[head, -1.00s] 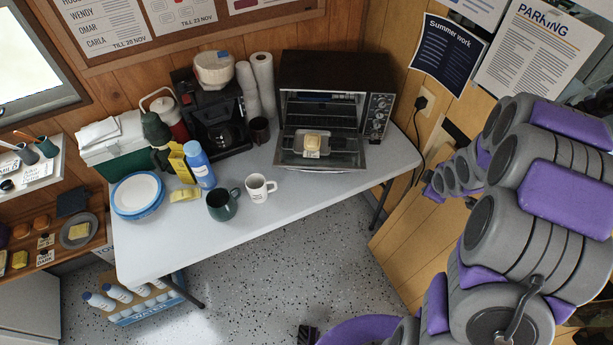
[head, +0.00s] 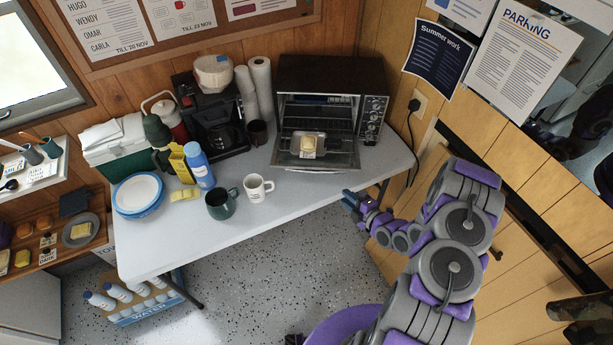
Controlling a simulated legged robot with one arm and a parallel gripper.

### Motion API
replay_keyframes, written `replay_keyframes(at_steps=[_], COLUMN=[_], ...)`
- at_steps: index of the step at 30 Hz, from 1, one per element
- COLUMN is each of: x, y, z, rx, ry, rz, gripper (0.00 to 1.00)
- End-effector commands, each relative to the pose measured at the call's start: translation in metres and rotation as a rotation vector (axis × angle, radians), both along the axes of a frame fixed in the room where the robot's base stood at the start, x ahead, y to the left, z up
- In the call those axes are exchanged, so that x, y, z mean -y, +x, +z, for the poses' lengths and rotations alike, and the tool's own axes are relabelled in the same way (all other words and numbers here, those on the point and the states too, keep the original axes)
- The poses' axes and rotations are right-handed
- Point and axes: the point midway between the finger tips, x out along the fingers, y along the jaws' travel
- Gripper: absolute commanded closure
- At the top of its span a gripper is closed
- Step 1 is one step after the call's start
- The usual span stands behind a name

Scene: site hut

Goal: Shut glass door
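The toaster oven (head: 330,78) stands at the back right of the white table. Its glass door (head: 337,156) is folded down open and lies out level in front of the oven. A small pale yellow block with a label (head: 308,145) sits on a flat piece at the door, near the oven mouth; I cannot tell exactly what bears it. My gripper (head: 348,198) is to the right of and nearer than the door, by the table's front right edge, apart from the door. It looks empty, but its fingers are too small to tell how far apart they are.
A white mug (head: 257,187) and a green mug (head: 222,204) stand left of the door on the table (head: 270,222). A dark mug (head: 258,132) and paper rolls stand left of the oven. A cord (head: 411,140) hangs at the right wall. The table's front right is clear.

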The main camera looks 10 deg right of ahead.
Motion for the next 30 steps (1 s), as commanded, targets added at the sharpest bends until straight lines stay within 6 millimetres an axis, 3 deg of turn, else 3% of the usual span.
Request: replay_keyframes(at_steps=[5,11,30], x=[-0.004,-0.015,-0.063], y=[0.0,0.016,0.106], z=[-0.002,-0.006,-0.032], rx=[0.028,0.028,0.027], ry=[0.009,0.01,0.009], rz=[0.002,0.006,0.005], gripper=[0.72,0.72,0.72])
